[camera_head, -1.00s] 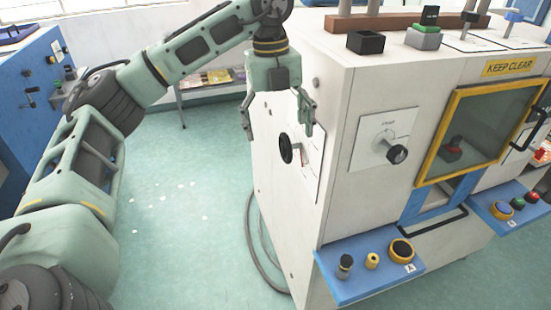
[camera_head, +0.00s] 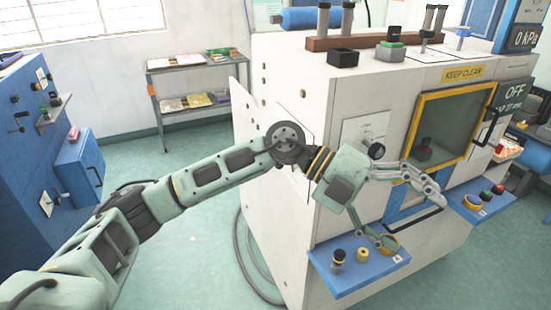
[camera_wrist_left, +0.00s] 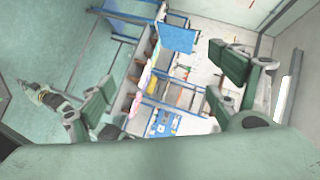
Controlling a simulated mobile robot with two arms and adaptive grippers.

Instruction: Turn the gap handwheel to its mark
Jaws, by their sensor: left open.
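My left gripper (camera_head: 414,222) is open and empty, in front of the machine, right of and below this wheel and above the blue shelf. Its fingers are spread and do not visibly touch the wheel. In the left wrist view the open fingers (camera_wrist_left: 166,76) have nothing between them but distant background; no wheel shows there. The machine's left-side plate is largely hidden by my left arm.
A blue shelf (camera_head: 345,284) with buttons juts out below my gripper; another (camera_head: 466,208) stands to the right. A yellow-framed window (camera_head: 411,130) is behind the gripper. A blue cabinet (camera_head: 35,160) stands left. Floor between them is open.

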